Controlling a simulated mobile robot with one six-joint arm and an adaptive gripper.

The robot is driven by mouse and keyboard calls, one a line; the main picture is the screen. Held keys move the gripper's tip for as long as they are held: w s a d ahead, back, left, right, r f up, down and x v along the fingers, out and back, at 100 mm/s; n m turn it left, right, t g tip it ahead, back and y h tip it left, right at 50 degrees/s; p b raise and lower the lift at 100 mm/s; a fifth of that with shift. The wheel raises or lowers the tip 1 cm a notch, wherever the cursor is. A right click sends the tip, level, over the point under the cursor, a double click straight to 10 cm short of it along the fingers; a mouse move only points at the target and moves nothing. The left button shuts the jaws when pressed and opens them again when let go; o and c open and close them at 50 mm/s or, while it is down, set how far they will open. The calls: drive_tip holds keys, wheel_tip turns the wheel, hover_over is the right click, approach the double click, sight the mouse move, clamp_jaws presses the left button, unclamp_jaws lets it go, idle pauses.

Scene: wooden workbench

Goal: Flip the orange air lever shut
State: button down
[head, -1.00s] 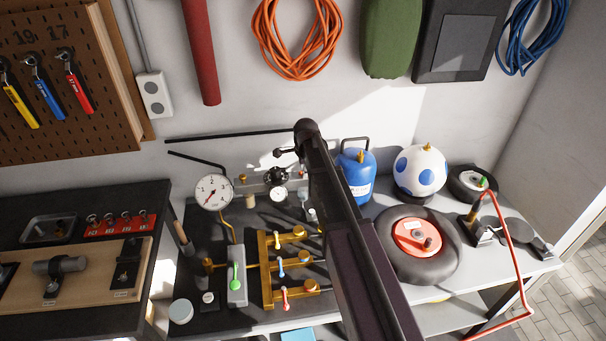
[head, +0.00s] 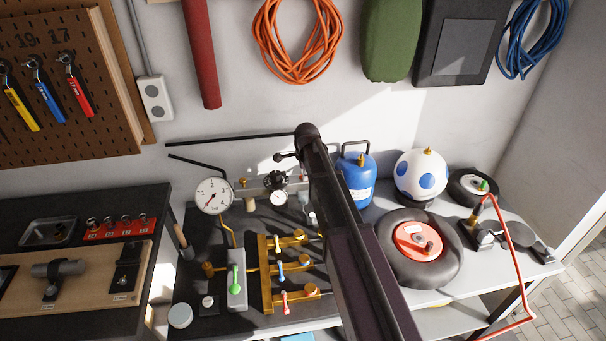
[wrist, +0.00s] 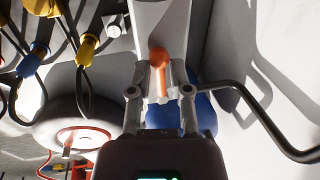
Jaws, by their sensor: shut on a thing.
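The orange lever (wrist: 159,58) shows in the wrist view, with a rounded knob and a short stem pointing down the picture. My gripper (wrist: 161,76) has one finger on each side of the stem and is shut on it. A pale grey body lies behind the lever. In the head view my dark arm crosses the middle of the bench and hides the lever and my fingers.
A blue tank (head: 357,182), a white ball with blue spots (head: 421,174) and a wheel (head: 417,250) stand right of my arm. A gauge (head: 214,196) and a brass manifold (head: 267,275) with coloured levers stand left. A dark bent bar (wrist: 262,112) runs close to my gripper.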

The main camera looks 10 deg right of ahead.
drive_tip(key=shift+s, duration=0.15)
drive_tip(key=n, duration=0.1)
drive_tip(key=s+n, duration=0.1)
drive_tip(key=n, duration=0.2)
drive_tip(key=shift+s+d+n+y, duration=0.3)
drive_tip(key=shift+y, duration=0.1)
drive_tip(key=shift+s+d+n+g+y, duration=0.35)
drive_tip(key=shift+d+n, duration=0.4)
drive_tip(key=shift+n, duration=1.45)
drive_tip(key=shift+s+d+n+g+y, duration=0.1)
drive_tip(key=shift+s+d+n+g, duration=0.5)
drive_tip(key=shift+n, duration=1.6)
drive_tip(key=shift+s+d+n+g+y, duration=0.2)
drive_tip(key=shift+d+n, duration=0.7)
drive_tip(key=shift+n, duration=1.3)
drive_tip(key=c, duration=0.7)
unclamp_jaws()
